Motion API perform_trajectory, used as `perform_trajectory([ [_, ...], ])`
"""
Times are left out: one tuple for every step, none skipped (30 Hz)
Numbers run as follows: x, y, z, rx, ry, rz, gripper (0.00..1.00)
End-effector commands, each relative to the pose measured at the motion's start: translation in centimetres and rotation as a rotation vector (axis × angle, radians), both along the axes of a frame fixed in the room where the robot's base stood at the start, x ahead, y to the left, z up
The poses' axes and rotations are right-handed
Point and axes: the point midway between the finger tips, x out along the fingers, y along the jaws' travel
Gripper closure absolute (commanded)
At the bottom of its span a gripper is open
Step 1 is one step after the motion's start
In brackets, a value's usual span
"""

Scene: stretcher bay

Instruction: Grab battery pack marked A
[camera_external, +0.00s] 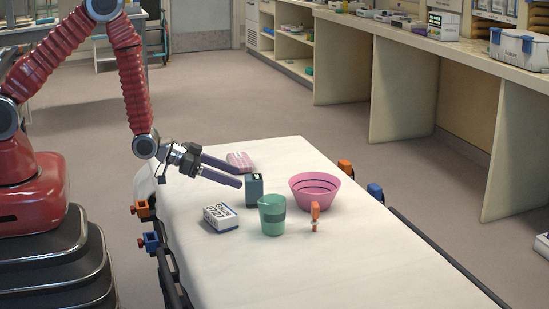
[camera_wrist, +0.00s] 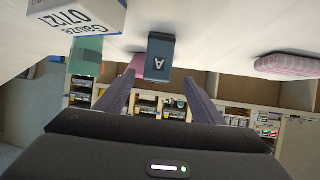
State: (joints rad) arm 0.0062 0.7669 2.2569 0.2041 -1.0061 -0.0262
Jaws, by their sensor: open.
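The dark grey-green battery pack (camera_external: 254,190) stands upright on the white stretcher top. In the wrist view the battery pack (camera_wrist: 160,50) shows a letter A and lies centred just past my fingertips. My gripper (camera_external: 240,174) is open and empty, reaching from the left with its two purple-grey fingers level, just short of the pack. In the wrist view my gripper (camera_wrist: 160,80) has its fingers spread to either side of the pack's line. I see no contact between the fingers and the pack.
On the stretcher (camera_external: 340,270), a gauze box (camera_external: 220,218) and green cup (camera_external: 272,215) are nearer the camera. A pink bowl (camera_external: 316,195) and orange clamp-like item (camera_external: 315,216) are right; a pink packet (camera_external: 240,160) lies behind. The stretcher's near end is clear.

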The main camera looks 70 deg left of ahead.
Motion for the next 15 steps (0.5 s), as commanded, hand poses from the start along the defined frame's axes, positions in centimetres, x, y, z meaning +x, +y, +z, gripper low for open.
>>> perform_trajectory([
  [0.7,-0.2,-0.4,0.0,0.0,-0.001,0.38],
  [1.1,-0.2,-0.6,0.0,0.001,0.0,0.38],
  [1.6,-0.3,-0.9,0.0,0.001,0.0,0.38],
  [2.0,-0.4,-1.0,0.0,0.0,0.0,0.38],
  [2.4,-0.5,-1.2,-0.001,0.0,0.0,0.38],
  [2.9,-0.6,-1.5,-0.001,0.0,0.0,0.38],
  [3.2,-0.7,-1.7,0.0,0.001,0.001,0.38],
  [3.6,-0.7,-1.8,0.0,0.001,0.001,0.38],
  [4.1,-0.8,-2.1,0.0,0.001,0.001,0.38],
  [4.4,-0.9,-2.2,0.0,0.001,0.001,0.38],
  [4.7,-1.0,-2.3,0.0,0.0,0.001,0.38],
  [5.0,-1.0,-2.5,-0.001,0.0,0.0,0.38],
  [5.2,-1.1,-2.6,-0.001,0.001,0.0,0.38],
  [5.3,-1.1,-2.7,-0.001,0.001,0.0,0.38],
  [5.4,-1.1,-2.7,-0.001,0.001,0.0,0.38],
])
